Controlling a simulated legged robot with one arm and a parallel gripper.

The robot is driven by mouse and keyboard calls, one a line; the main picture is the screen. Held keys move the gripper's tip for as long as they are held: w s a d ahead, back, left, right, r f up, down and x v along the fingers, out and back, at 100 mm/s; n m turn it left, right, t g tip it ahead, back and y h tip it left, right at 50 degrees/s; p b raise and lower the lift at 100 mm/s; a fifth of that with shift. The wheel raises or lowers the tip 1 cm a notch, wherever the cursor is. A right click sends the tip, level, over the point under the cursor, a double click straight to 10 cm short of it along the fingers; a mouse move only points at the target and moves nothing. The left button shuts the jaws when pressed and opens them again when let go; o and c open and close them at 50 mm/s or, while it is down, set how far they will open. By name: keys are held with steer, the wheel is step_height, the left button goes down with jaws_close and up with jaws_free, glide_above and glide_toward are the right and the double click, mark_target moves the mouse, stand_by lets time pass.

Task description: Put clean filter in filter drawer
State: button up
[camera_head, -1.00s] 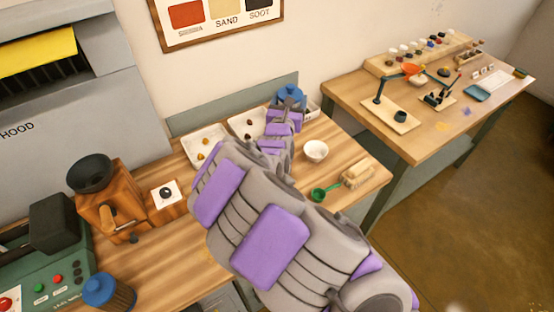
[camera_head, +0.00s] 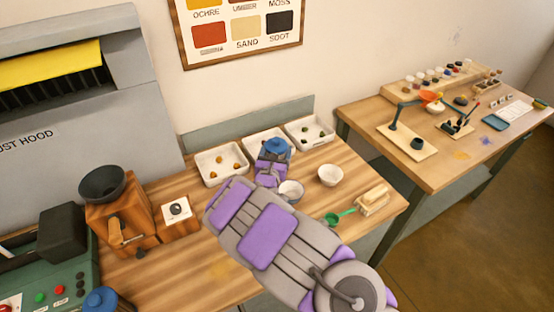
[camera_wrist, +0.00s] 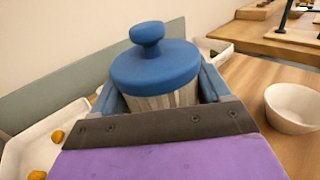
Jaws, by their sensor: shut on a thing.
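My gripper (camera_head: 270,170) is shut on a filter with a blue knobbed lid (camera_head: 276,149), in front of the white trays at the back of the near table. In the wrist view the filter's lid (camera_wrist: 155,68) and pale ribbed body show upright between the fingers of my gripper (camera_wrist: 160,100). Its lower end is hidden behind the gripper. A second blue-capped ribbed thing (camera_head: 102,300) stands at the lower left, partly cut off. I cannot make out a filter drawer for certain; the grey dust hood (camera_head: 90,120) has a dark slatted opening under a yellow panel.
Three white trays (camera_head: 222,178) with small lumps line the back. A wooden grinder (camera_head: 122,222) and a green machine (camera_head: 55,265) stand left. White bowls (camera_head: 330,175), a green scoop (camera_head: 338,216) and a brush (camera_head: 374,200) lie right. The table's front left is clear.

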step_height(320, 180, down, 3)
steer(key=shift+d, duration=0.1)
steer(key=shift+r, duration=0.1)
steer(key=o, duration=1.1)
steer(key=shift+o, duration=0.2)
steer(key=shift+s, duration=0.35)
steer(key=s, duration=0.3)
steer(key=s+a+p, duration=0.1)
steer(key=s, duration=0.3)
steer(key=s+p, duration=0.1)
steer(key=s, duration=0.3)
steer(key=shift+s+a, duration=0.1)
steer(key=shift+a, duration=0.05)
